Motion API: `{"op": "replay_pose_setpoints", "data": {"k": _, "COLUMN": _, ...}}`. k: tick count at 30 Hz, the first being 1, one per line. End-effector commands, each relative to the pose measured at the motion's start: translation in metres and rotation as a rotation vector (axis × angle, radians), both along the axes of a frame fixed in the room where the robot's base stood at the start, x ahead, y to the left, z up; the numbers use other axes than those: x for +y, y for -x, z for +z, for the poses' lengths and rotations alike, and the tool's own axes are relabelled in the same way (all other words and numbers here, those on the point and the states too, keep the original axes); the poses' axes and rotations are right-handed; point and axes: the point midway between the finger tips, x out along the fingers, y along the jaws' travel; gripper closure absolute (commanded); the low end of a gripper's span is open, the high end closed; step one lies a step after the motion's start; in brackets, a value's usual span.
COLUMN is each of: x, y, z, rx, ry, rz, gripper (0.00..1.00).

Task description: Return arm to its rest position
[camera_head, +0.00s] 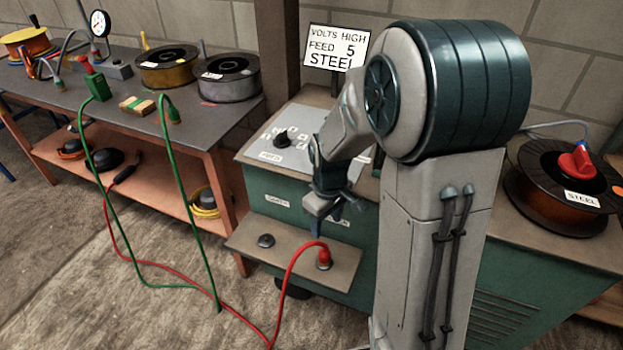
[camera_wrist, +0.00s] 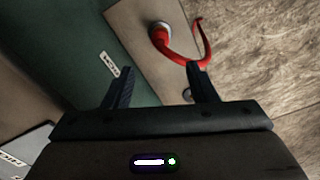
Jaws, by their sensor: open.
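My gripper (camera_head: 338,208) hangs at the end of my folded arm in front of the green machine, above its small front shelf. In the wrist view my gripper (camera_wrist: 158,88) shows two dark fingers spread apart with nothing between them. Past the fingers, a red plug with its cable (camera_wrist: 180,48) sits on the brown shelf (camera_wrist: 135,18). The same red plug (camera_head: 323,258) stands in the shelf's right socket in the head view, below and apart from my gripper. My arm hides part of the machine.
The green machine (camera_head: 330,225) has a control panel (camera_head: 290,140) and a sign (camera_head: 336,47) reading VOLTS HIGH, FEED 5, STEEL. A spool labelled STEEL (camera_head: 530,195) lies at right. The left workbench (camera_head: 130,115) holds spools and green plugs. Green cable (camera_head: 110,220) and red cable loop across the floor.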

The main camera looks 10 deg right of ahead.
Motion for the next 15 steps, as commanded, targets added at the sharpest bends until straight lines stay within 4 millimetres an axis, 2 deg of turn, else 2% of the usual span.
{"op": "replay_pose_setpoints", "data": {"k": 5, "x": 0.000, "y": 0.001, "z": 0.004, "rx": -0.003, "ry": 0.001, "rz": -0.004, "gripper": 0.48}}
{"op": "replay_pose_setpoints", "data": {"k": 8, "x": 0.000, "y": 0.006, "z": 0.025, "rx": -0.017, "ry": 0.003, "rz": -0.029, "gripper": 0.48}}
{"op": "replay_pose_setpoints", "data": {"k": 11, "x": 0.000, "y": 0.016, "z": 0.064, "rx": -0.045, "ry": 0.006, "rz": -0.084, "gripper": 0.48}}
{"op": "replay_pose_setpoints", "data": {"k": 15, "x": 0.000, "y": 0.041, "z": 0.129, "rx": -0.096, "ry": 0.006, "rz": -0.193, "gripper": 0.48}}
